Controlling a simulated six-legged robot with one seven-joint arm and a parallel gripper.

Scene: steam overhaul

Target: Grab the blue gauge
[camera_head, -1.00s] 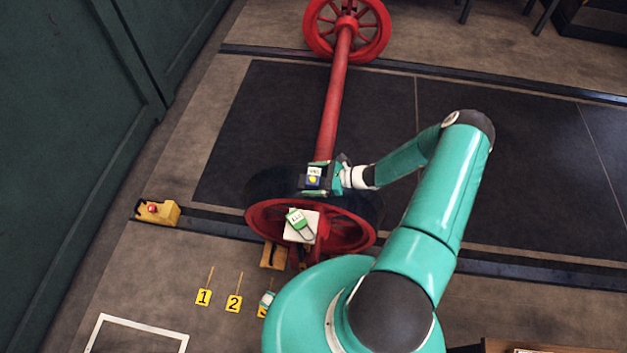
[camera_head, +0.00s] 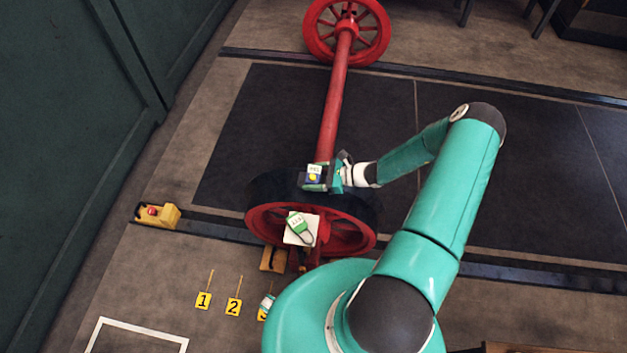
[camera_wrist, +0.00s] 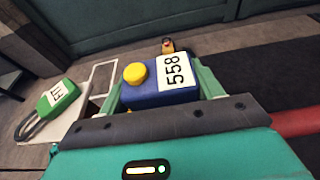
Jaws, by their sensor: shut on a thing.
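The blue gauge (camera_wrist: 153,97) is a small blue box with a yellow knob and a white label reading 558 in the wrist view. My gripper (camera_wrist: 160,92) is shut on it, with a green finger on each side. In the head view the blue gauge (camera_head: 314,174) is in my gripper (camera_head: 318,186), over the back of the near red wheel, beside the red axle. I cannot tell whether it is clear of the wheel.
A green tagged item (camera_head: 296,223) lies on a white plate (camera_head: 311,228) at the near red wheel (camera_head: 262,219). Yellow markers 1 (camera_head: 204,300) and 2 (camera_head: 234,308) stand on the floor. A yellow block with a red button (camera_head: 158,215) is at left. Dark floor panels at right are clear.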

